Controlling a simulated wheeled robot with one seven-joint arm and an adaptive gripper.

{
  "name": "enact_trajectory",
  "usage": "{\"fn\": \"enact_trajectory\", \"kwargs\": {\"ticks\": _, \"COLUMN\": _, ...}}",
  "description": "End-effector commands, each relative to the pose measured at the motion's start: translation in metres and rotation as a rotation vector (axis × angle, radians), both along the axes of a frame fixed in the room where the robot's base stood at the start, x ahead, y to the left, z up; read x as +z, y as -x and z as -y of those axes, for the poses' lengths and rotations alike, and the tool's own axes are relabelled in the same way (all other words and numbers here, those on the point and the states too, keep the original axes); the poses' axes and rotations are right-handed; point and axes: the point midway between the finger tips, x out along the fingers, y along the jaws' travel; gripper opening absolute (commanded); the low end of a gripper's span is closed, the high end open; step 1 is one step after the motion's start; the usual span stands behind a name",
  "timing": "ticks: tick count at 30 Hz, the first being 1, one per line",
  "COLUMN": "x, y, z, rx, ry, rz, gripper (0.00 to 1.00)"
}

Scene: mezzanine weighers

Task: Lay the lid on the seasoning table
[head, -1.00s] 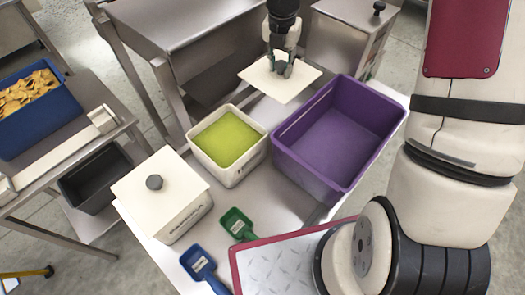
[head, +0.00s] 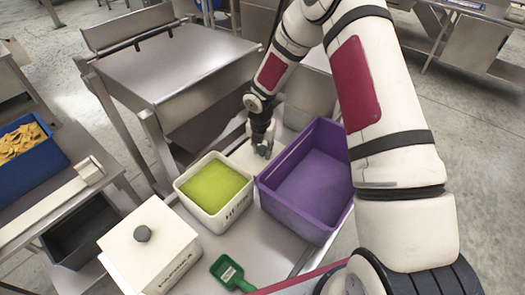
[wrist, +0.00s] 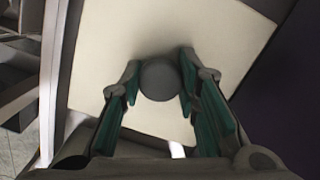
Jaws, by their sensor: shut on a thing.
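The lid (head: 242,154) is a cream square plate with a dark round knob, low behind the gap between the green-filled tub and the purple crate. My gripper (head: 262,150) is above it, pointing down. In the wrist view the lid (wrist: 112,58) looks flat, and my gripper (wrist: 160,84) has a finger on each side of the knob (wrist: 160,80), shut on it. The seasoning table (head: 262,243) is the steel table carrying the tubs. Whether the lid touches the tabletop cannot be told; its right part is hidden by my gripper and the crate.
A white tub with yellow-green contents (head: 181,190), a purple crate (head: 265,198) and a lidded white tub (head: 178,262) stand close together. A green scoop (head: 228,270) lies in front. A steel machine (head: 170,60) stands behind. A blue bin of chips (head: 40,168) is left.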

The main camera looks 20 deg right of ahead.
Motion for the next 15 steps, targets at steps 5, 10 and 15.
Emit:
{"fn": "enact_trajectory", "kwargs": {"ticks": 5, "x": -0.0110, "y": -0.0004, "z": 0.0002, "rx": -0.001, "ry": 0.000, "rz": 0.002, "gripper": 0.00}}
{"fn": "enact_trajectory", "kwargs": {"ticks": 10, "x": -0.0110, "y": -0.0004, "z": 0.0002, "rx": -0.001, "ry": 0.000, "rz": 0.001, "gripper": 0.00}}
{"fn": "enact_trajectory", "kwargs": {"ticks": 15, "x": -0.0140, "y": -0.0004, "z": 0.0001, "rx": -0.001, "ry": 0.000, "rz": 0.001, "gripper": 0.38}}
